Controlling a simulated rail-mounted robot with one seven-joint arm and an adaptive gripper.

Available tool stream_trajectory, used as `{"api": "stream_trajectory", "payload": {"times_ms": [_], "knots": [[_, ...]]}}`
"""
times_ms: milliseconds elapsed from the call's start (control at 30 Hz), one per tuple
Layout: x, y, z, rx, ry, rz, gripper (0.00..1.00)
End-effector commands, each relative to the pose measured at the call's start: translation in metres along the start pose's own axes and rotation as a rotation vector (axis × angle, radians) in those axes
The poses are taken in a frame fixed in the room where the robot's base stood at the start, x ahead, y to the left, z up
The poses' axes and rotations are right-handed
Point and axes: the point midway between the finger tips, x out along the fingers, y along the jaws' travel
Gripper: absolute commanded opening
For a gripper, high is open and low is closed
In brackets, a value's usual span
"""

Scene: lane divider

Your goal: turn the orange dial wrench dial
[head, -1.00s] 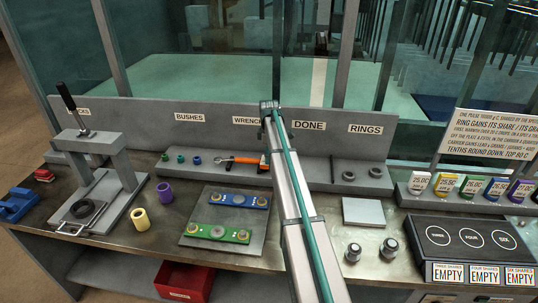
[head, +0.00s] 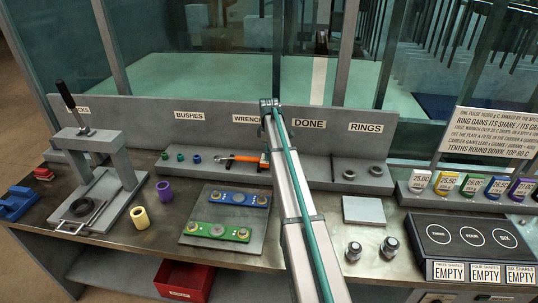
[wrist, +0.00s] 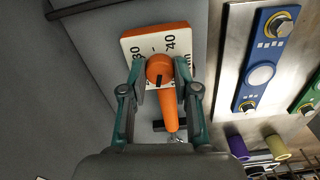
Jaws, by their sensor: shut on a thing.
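The orange dial wrench (head: 247,159) lies on the grey rack shelf under the WRENCH label in the head view. In the wrist view its orange dial knob (wrist: 159,69) has a dark pointer mark and sits on a white scale plate (wrist: 133,47) marked 30 and 40. The orange handle (wrist: 169,110) runs down the picture from the knob. My gripper (wrist: 160,66) is shut on the dial, with its teal fingers on either side of the knob. In the head view my own arm covers the right end of the wrench and my gripper is not clear there.
A plate with a blue bar (head: 239,198) and a green bar (head: 217,231) lies in front of the shelf. A press (head: 98,165) stands at left, with a yellow bush (head: 140,217) and a purple bush (head: 164,191) beside it. Two metal weights (head: 389,247) stand at right.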

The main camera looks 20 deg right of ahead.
Motion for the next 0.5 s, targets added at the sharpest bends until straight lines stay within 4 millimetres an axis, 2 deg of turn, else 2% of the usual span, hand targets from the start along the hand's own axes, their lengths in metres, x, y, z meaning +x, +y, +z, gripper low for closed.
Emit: {"api": "stream_trajectory", "payload": {"times_ms": [500], "knots": [[0.0011,0.0006,0.0,0.455,0.001,0.002,0.0]]}}
